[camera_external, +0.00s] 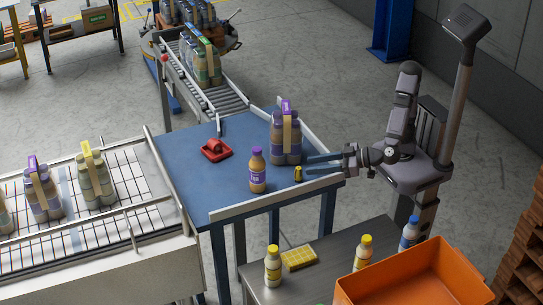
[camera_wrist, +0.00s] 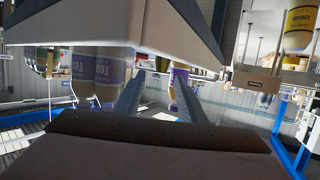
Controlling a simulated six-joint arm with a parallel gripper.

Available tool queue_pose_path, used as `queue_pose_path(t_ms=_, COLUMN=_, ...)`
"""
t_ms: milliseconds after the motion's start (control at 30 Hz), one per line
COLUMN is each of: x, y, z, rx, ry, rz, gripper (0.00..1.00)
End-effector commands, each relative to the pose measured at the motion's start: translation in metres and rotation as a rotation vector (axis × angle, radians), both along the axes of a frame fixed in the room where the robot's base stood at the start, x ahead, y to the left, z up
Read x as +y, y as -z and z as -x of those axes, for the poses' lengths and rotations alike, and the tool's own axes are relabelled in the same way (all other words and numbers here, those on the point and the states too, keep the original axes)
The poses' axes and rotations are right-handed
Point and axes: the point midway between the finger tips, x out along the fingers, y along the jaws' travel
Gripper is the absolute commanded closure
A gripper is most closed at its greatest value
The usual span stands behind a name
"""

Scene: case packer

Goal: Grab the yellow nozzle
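The yellow nozzle (camera_external: 298,174) is a small yellow and dark piece on the blue table (camera_external: 195,180), near its front right edge. My gripper (camera_external: 307,166) reaches in from the right with its two long fingers apart, and nothing shows held between them. In the external view the nozzle appears just left of the lower fingertip; I cannot tell whether they touch. In the wrist view my gripper's fingers (camera_wrist: 160,85) are also spread. I cannot make out the nozzle there.
A purple-capped bottle pack (camera_external: 286,136) stands just behind the fingers. A single purple-capped bottle (camera_external: 257,170) stands left of the nozzle. A red object (camera_external: 216,150) lies farther left. A low rail (camera_external: 270,197) runs along the table's front edge. An orange bin (camera_external: 415,280) is at front right.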

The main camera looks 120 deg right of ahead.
Motion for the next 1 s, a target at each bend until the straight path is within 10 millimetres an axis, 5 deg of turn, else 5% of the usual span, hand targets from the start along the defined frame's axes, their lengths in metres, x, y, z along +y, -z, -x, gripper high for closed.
queue_pose_path(t_ms=1000, x=-0.031, y=0.026, z=-0.050, rx=0.000, ry=-0.003, rz=0.000, gripper=0.63)
